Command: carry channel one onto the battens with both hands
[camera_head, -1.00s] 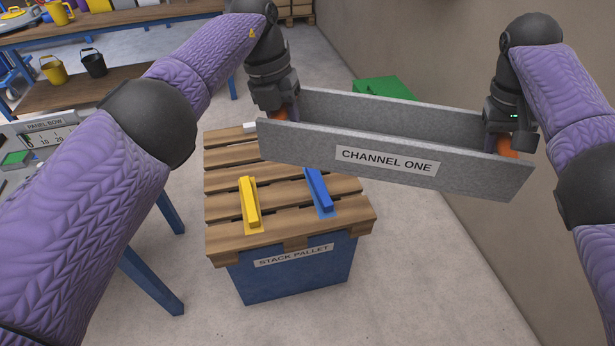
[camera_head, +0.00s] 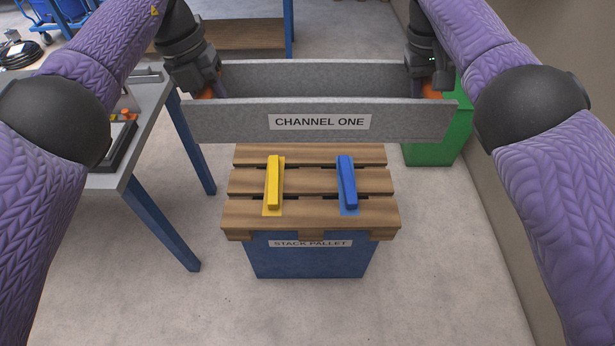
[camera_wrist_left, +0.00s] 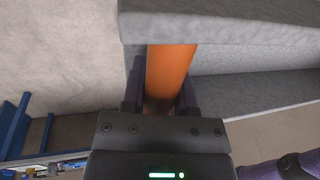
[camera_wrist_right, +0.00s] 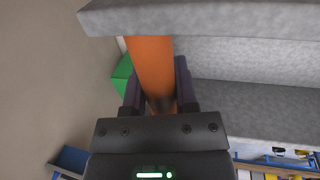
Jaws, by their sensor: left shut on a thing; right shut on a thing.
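Channel one (camera_head: 400,115) is a long grey channel with a printed name label. It hangs level in the head view, above the back part of the stack pallet (camera_head: 312,213). My left gripper (camera_head: 207,92) is shut on the orange bar (camera_wrist_left: 171,75) at its left end. My right gripper (camera_head: 433,90) is shut on the orange bar (camera_wrist_right: 152,70) at its right end. The yellow batten (camera_head: 273,185) and the blue batten (camera_head: 347,183) lie apart on the pallet's wooden top, in front of and below the channel. Both battens are bare.
A grey-topped table (camera_head: 150,110) with blue legs stands to the left of the pallet. A green box (camera_head: 440,140) stands behind right, near the wall (camera_head: 495,170). The floor in front of the pallet is clear.

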